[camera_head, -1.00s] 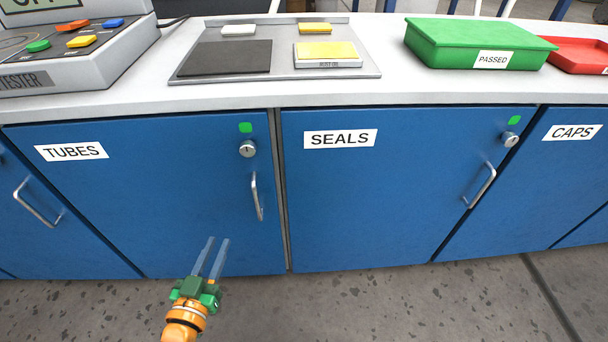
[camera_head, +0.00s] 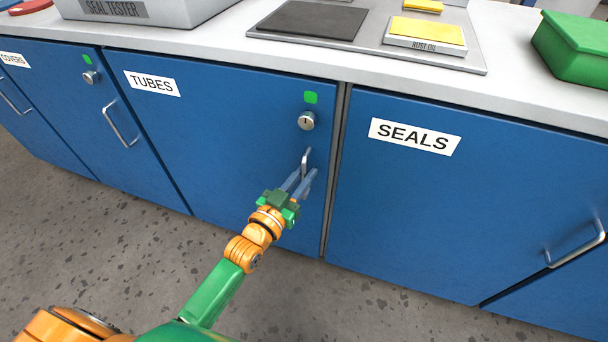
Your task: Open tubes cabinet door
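The tubes cabinet door (camera_head: 230,140) is blue, carries a "TUBES" label (camera_head: 152,83) and is closed flush with the front. Its metal handle (camera_head: 306,158) stands upright near the door's right edge, below a round lock (camera_head: 306,121) and a green marker (camera_head: 310,97). My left gripper (camera_head: 303,175) is at the handle, with its two fingers apart and pointing at the door. The handle's lower part appears between the fingertips; whether they touch it I cannot tell. My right gripper is not in view.
The seals door (camera_head: 450,210) is closed to the right, its handle (camera_head: 576,248) at the far right. The covers door (camera_head: 60,110) is closed at left. The grey counter (camera_head: 215,45) above holds a seal tester (camera_head: 140,12) and a tray (camera_head: 370,55). The floor in front is clear.

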